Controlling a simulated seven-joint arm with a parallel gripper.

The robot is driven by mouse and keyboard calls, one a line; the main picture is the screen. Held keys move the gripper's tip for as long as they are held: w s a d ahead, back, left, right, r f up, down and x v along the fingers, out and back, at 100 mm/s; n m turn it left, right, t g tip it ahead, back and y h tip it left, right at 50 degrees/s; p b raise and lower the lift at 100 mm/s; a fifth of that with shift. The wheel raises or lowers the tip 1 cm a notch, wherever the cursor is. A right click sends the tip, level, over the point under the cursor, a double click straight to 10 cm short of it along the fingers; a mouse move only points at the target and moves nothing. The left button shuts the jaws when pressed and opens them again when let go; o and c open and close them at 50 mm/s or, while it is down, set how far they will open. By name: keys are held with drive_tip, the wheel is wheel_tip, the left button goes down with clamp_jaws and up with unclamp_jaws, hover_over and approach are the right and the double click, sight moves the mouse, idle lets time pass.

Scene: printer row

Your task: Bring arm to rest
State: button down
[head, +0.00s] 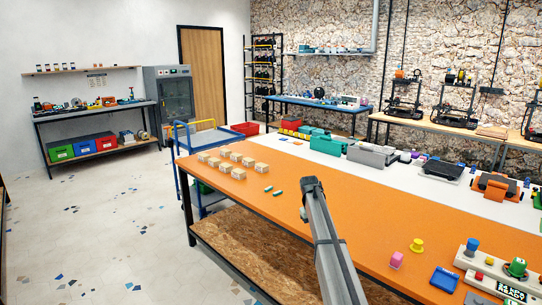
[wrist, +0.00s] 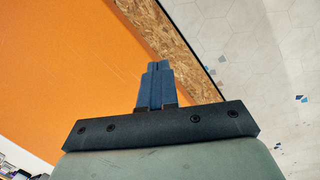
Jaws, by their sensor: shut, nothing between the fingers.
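My arm (head: 333,250) reaches up from the bottom of the head view over the orange bench (head: 370,214). Its far end is over the bench near the front edge; the fingers are hard to make out there. In the wrist view my gripper (wrist: 158,66) is shut, with its two dark fingers together and nothing between them. Below it in that view are the bare orange bench top (wrist: 60,70), the bench's wooden lower shelf (wrist: 165,35) and the pale floor (wrist: 260,60).
Several small beige boxes (head: 238,173) and two small teal pieces (head: 278,193) lie left of my arm. A pink piece (head: 396,260), a yellow piece (head: 417,246) and a blue box (head: 444,280) are at right. The orange surface around my arm is clear.

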drive_tip(key=s+a+f+g, duration=0.1)
drive_tip(key=s+f+g, duration=0.2)
drive_tip(key=s+f, duration=2.85)
drive_tip(key=s+f+m+g, duration=0.1)
drive_tip(key=s+f, duration=0.2)
drive_tip(key=s, duration=0.9)
drive_tip(key=s+f+m+g+y, duration=0.1)
drive_tip(key=s+f, duration=0.3)
drive_tip(key=s, duration=0.9)
drive_tip(key=s+f+m+g, duration=0.1)
drive_tip(key=s+f, duration=0.3)
drive_tip(key=s, duration=0.9)
drive_tip(key=shift+d+f+y, duration=0.15)
drive_tip(key=shift+f+y, duration=0.05)
drive_tip(key=shift+y, duration=0.2)
